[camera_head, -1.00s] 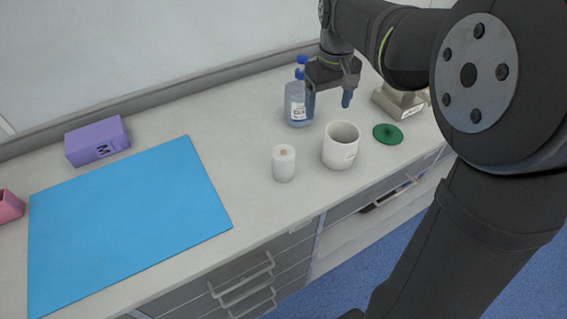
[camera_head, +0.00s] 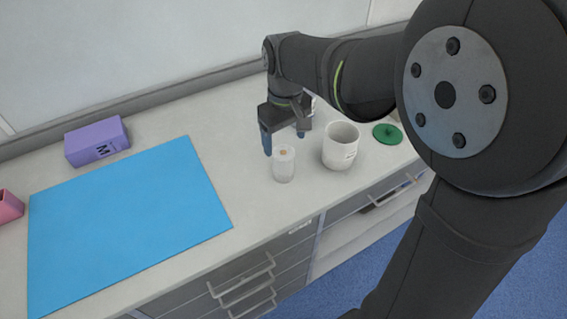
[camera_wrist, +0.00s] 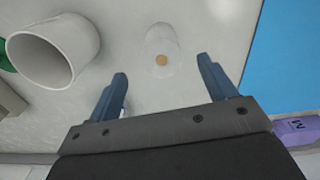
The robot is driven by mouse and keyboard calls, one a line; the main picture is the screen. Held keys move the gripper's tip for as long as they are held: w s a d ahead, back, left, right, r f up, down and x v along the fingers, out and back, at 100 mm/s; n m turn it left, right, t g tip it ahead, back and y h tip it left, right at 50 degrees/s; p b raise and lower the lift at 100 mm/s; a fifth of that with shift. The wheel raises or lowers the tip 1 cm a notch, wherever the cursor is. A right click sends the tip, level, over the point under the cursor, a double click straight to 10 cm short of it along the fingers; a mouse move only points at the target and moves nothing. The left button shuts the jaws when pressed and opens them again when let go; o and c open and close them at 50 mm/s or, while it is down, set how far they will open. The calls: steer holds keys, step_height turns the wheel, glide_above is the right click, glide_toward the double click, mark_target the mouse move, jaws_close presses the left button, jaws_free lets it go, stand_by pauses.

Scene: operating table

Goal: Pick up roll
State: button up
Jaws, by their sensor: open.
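The white roll (camera_head: 284,164) stands upright on the counter, left of the white mug, with a small tan core on its top. In the wrist view the roll (camera_wrist: 161,52) lies just beyond my fingertips, roughly midway between them. My gripper (camera_head: 284,144) is open and empty, above and behind the roll in the head view. Its two blue fingers (camera_wrist: 162,72) are spread wide and do not touch the roll.
A white mug (camera_head: 341,146) stands close to the right of the roll. A green lid (camera_head: 388,134) lies beyond it. A blue mat (camera_head: 130,222), a purple box (camera_head: 97,140) and a pink container (camera_head: 9,206) are to the left. The counter's front edge is near the roll.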

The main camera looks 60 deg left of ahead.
mark_target(283, 152)
steer(key=shift+a+f, duration=0.15)
steer(key=shift+f, duration=1.45)
steer(key=shift+a+f, duration=0.1)
steer(key=shift+f, duration=1.45)
steer(key=shift+c, duration=0.3)
steer(key=c, duration=1)
